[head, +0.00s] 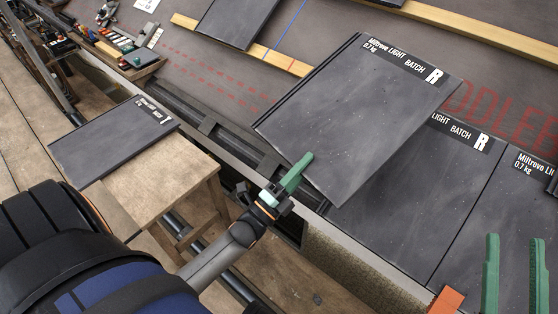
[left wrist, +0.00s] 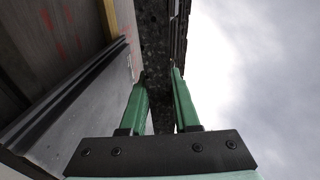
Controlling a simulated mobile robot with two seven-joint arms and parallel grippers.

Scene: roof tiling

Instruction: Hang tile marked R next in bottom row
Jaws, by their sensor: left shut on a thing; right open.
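A dark grey tile marked R (head: 350,115) is held at its lower edge by my left gripper (head: 297,172), green fingers shut on it. It is tilted over the roof at the left end of the bottom row and hides part of a second R tile (head: 405,205) lying there. In the left wrist view the speckled tile edge (left wrist: 156,50) runs between the left gripper's fingers (left wrist: 162,100). My right gripper (head: 515,275) is open and empty at the lower right, over the row. Whether the held tile touches the roof cannot be told.
Another tile (head: 510,225) lies right of the second R tile. A tile (head: 110,140) rests on a wooden stool (head: 155,185) at left. A tool tray (head: 140,68) sits at upper left. An orange piece (head: 446,299) is near the eave.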

